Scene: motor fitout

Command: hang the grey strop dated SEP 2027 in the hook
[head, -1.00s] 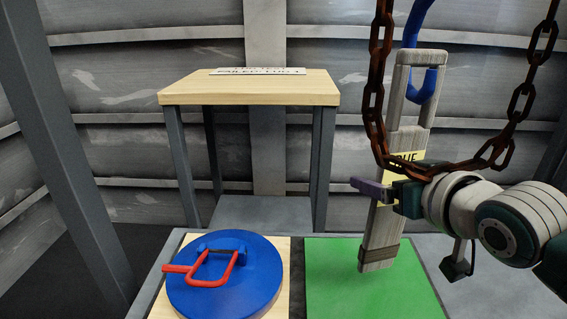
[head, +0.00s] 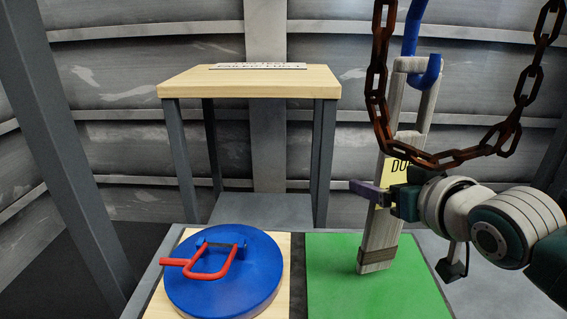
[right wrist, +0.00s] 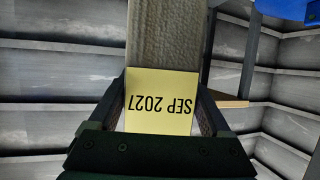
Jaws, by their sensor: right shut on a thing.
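The grey strop (head: 379,235) stands nearly upright, its top leaning right, in the head view. Its yellow tag (right wrist: 162,100) reads SEP 2027 in the right wrist view. My right gripper (head: 386,196) is shut on the strop at the tag. The blue hook (head: 411,32) hangs at the top right. Its shank passes behind the loop's top bar, and its curved end shows inside the loop, with the tip over the loop's right side. The hook appears to pass through the loop; contact is unclear. My left gripper is not in view.
A rusty chain (head: 437,160) hangs in front of the strop and close above my right gripper. A green mat (head: 335,280) lies below. A blue disc with a red handle (head: 245,283) is on the left. A wooden-topped stand (head: 250,85) stands behind.

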